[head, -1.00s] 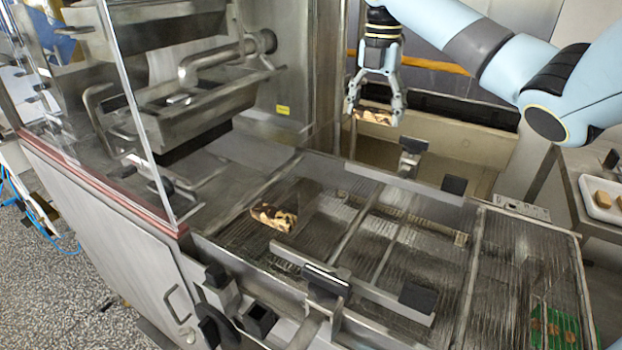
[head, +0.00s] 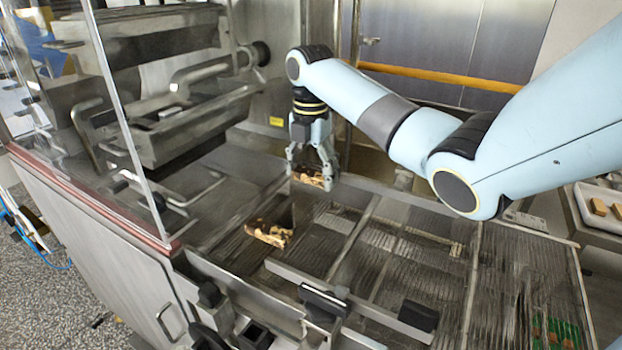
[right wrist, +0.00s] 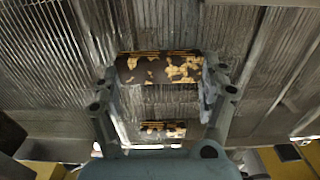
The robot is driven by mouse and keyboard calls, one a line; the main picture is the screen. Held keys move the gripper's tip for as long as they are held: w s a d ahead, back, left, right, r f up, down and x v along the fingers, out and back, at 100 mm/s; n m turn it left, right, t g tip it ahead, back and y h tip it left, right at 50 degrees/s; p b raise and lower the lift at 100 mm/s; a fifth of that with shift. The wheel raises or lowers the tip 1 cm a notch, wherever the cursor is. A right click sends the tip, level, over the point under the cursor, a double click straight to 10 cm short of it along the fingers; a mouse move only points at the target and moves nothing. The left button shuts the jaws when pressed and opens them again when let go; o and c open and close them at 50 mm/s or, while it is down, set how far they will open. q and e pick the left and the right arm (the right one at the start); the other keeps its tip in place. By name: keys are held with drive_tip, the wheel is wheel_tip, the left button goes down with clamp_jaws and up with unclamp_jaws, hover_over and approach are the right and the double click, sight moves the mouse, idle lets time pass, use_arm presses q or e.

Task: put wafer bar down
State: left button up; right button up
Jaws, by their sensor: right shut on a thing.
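My right gripper (head: 310,165) points down over the far left part of the wire mesh belt (head: 395,245). It is shut on a wafer bar (head: 309,179), brown with patchy tan areas, held above the mesh. In the right wrist view the held wafer bar (right wrist: 160,68) spans between the fingertips. A second, similar bar (head: 268,233) lies on the mesh, nearer the camera and to the left of the gripper. A smaller-looking bar (right wrist: 162,129) shows below the held one in the right wrist view. My left gripper is not in view.
Metal guide rails with black clamps (head: 324,298) border the belt. The enrober housing with bent pipes (head: 205,75) and a clear panel (head: 125,110) stand at the left. A white tray (head: 588,217) with tan pieces is at the right. Much of the right-hand mesh is bare.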

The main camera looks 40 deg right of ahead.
sight(310, 174)
drive_tip(key=shift+f, duration=1.3)
drive_tip(key=o, duration=0.9)
drive_tip(key=shift+f, duration=0.1)
drive_tip(key=shift+c, duration=0.2)
wheel_tip(310, 174, up, 9)
drive_tip(key=shift+r+b, duration=0.15)
drive_tip(key=shift+b, duration=0.25)
wheel_tip(310, 174, up, 3)
drive_tip(key=shift+r+p, duration=0.1)
drive_tip(key=shift+p, duration=0.8)
